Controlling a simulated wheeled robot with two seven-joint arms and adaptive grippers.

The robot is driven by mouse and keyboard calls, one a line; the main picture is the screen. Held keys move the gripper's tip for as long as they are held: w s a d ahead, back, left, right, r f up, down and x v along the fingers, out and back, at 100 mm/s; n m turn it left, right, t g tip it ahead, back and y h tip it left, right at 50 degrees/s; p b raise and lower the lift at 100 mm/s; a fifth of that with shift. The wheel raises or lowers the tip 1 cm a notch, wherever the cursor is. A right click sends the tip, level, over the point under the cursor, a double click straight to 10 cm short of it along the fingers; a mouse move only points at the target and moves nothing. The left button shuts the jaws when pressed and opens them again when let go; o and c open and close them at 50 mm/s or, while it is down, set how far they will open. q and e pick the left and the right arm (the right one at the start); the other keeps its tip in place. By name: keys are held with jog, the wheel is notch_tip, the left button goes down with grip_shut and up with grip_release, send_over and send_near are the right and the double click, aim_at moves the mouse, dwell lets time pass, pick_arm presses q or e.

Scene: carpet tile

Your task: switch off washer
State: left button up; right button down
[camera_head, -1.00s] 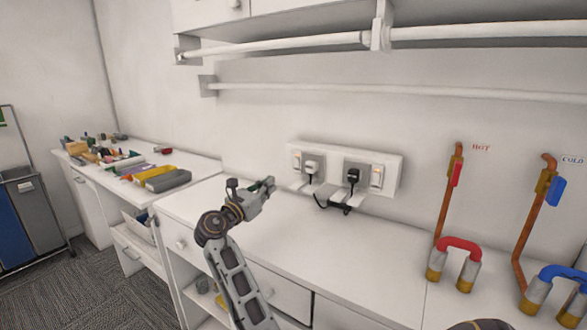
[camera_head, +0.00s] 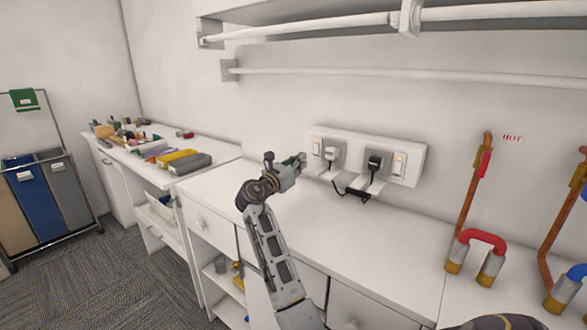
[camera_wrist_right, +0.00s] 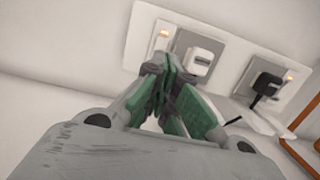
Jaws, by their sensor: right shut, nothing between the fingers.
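A white socket panel (camera_head: 346,141) is on the wall above the counter. It has a left switch (camera_head: 316,148), a white plug (camera_head: 331,154), a black plug (camera_head: 375,163) and a right switch (camera_head: 399,163). Both switches glow orange; I cannot read which serves the washer. No washer shows. My right gripper (camera_head: 301,161) is shut and empty, just in front of the panel's left end. In the right wrist view, the fingertips (camera_wrist_right: 170,72) show below the left switch (camera_wrist_right: 164,34) and beside the white plug (camera_wrist_right: 200,62). Contact cannot be told. My left gripper is not in view.
A black cable (camera_head: 350,191) hangs onto the counter (camera_head: 330,215) below the sockets. Copper pipes with a red tap (camera_head: 481,241) stand right. A rail (camera_head: 400,78) runs above. A side table (camera_head: 215,152) with many small items is left.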

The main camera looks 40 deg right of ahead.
aim_at(316, 150)
jog(key=x, duration=0.5)
jog(key=shift+d, duration=0.25)
jog(key=shift+x, duration=0.9)
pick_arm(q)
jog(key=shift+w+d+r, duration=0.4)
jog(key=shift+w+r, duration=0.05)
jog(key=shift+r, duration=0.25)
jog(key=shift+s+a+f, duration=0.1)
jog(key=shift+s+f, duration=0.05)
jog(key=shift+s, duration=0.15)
